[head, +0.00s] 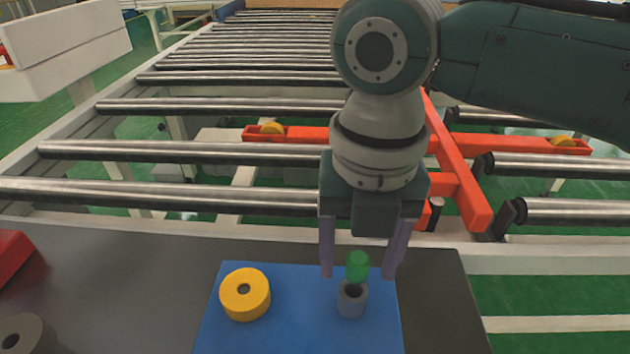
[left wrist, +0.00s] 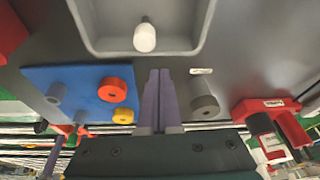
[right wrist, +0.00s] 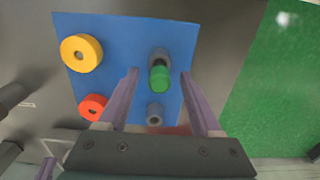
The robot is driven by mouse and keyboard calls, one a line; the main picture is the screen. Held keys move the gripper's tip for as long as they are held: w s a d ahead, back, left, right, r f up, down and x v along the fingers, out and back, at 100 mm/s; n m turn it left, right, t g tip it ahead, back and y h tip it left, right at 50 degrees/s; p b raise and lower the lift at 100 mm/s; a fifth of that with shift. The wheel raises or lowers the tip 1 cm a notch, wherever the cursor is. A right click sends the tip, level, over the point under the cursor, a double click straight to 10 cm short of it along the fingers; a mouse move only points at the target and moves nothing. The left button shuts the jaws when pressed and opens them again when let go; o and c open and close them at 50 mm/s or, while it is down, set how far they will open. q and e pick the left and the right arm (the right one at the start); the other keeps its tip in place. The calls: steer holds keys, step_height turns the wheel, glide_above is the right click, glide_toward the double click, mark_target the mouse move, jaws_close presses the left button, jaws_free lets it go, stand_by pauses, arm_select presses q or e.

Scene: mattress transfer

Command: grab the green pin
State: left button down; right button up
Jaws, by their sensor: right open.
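The green pin (head: 357,265) stands upright at the top of a grey hollow cylinder (head: 352,302) on the blue board (head: 300,337). My right gripper (head: 360,275) is open, pointing down, with one finger on each side of the pin. In the right wrist view the pin (right wrist: 159,79) lies between the spread fingertips (right wrist: 159,74), with a gap on both sides. The pin cannot be made out clearly there.
A yellow ring (head: 245,294) lies on the board left of the pin. A red ring (right wrist: 93,107) and a second grey cylinder (right wrist: 155,114) are also on it. A grey tray holding a white peg (left wrist: 145,38) is near my left gripper. A roller conveyor (head: 180,151) lies behind.

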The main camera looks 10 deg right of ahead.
jaws_close()
stand_by(0.5)
